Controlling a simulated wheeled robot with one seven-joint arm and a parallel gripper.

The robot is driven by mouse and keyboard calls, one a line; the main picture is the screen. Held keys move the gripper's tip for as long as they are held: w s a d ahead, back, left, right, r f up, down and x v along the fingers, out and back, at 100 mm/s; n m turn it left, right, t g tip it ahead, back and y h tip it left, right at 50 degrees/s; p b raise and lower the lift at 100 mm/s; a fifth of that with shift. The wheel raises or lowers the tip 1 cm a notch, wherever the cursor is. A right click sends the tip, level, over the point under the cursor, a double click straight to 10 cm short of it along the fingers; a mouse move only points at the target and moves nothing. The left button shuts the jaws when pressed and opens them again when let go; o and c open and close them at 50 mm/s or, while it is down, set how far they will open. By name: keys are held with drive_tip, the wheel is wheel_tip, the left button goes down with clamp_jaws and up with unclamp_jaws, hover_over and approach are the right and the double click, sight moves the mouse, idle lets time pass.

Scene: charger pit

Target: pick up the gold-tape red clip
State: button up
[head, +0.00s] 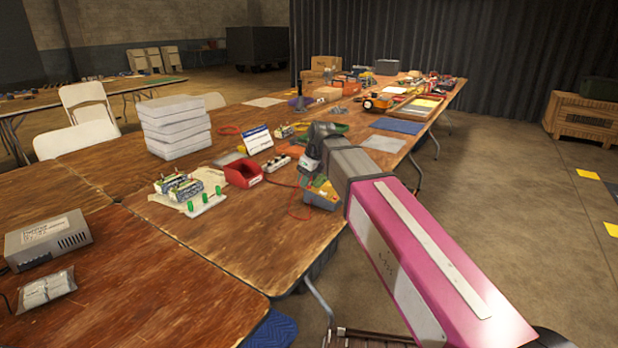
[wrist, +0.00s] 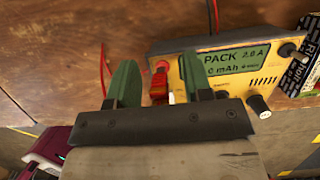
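A red clip (wrist: 159,84) shows in the wrist view beside the left end of a yellow charger (wrist: 225,66) with a lit display. I cannot make out gold tape on it for sure. My gripper (wrist: 157,68) has its two green fingers apart, one on each side of the clip, with a gap showing on both sides. In the head view my arm reaches over the table's right edge, and the yellow charger (head: 322,192) shows just below its end.
A red wire (wrist: 104,68) lies left of the fingers, and a dark printed box (wrist: 300,62) stands right of the charger. In the head view a red bin (head: 243,173) and a white power strip (head: 276,163) stand to the left. The front tabletop is mostly bare.

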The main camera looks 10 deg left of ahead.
drive_tip(key=c, duration=0.6)
drive_tip(key=shift+c, duration=0.2)
drive_tip(key=shift+r, duration=0.1)
drive_tip(key=shift+r, duration=0.4)
wheel_tip(320, 180, up, 3)
drive_tip(key=shift+r, duration=0.1)
drive_tip(key=s+a+r, duration=0.1)
drive_tip(key=s+r, duration=0.6)
drive_tip(key=s, duration=0.4)
drive_tip(key=shift+s+a, duration=0.3)
drive_tip(key=shift+a, duration=0.05)
